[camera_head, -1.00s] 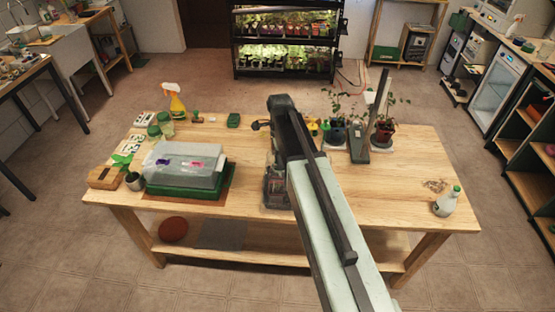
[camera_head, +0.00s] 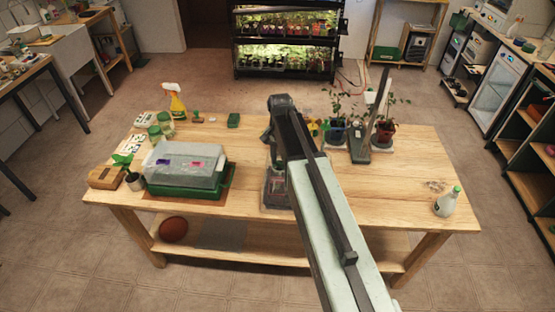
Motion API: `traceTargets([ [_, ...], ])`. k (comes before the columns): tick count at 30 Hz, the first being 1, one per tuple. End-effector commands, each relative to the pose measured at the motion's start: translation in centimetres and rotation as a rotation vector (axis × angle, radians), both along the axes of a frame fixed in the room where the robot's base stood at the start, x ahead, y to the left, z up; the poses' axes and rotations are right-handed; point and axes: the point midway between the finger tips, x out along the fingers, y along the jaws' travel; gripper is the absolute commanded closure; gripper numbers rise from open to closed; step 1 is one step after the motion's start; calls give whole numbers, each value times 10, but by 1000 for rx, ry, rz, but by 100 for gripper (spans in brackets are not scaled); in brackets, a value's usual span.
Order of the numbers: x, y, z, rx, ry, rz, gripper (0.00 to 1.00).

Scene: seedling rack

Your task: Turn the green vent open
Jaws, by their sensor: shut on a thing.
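A propagator with a clear lid (camera_head: 205,152) and a green tray (camera_head: 190,192) stands on the left half of the wooden table. A purple piece (camera_head: 163,162) and a pink piece (camera_head: 194,163) show on the lid's front side. I cannot make out a green vent. My arm reaches from the bottom right over the middle of the table, to the right of the propagator. My gripper's fingertips are hidden behind my own arm, so what they touch does not show.
A yellow spray bottle (camera_head: 176,104) and green-lidded jars stand at the back left of the table (camera_head: 400,200). A small dark green box (camera_head: 234,120) sits behind the propagator. Potted plants stand at the back right. A white bottle (camera_head: 447,203) is at the right edge. The front right is mostly clear.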

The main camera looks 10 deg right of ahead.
Motion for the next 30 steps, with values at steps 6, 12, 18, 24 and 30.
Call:
traceTargets([
  [6, 0, 0, 0, 0, 0, 165, 100],
  [12, 0, 0, 0, 0, 0, 276, 100],
  [18, 0, -1, 0, 0, 0, 339, 100],
  [24, 0, -1, 0, 0, 0, 364, 100],
  [30, 0, -1, 0, 0, 0, 366, 100],
])
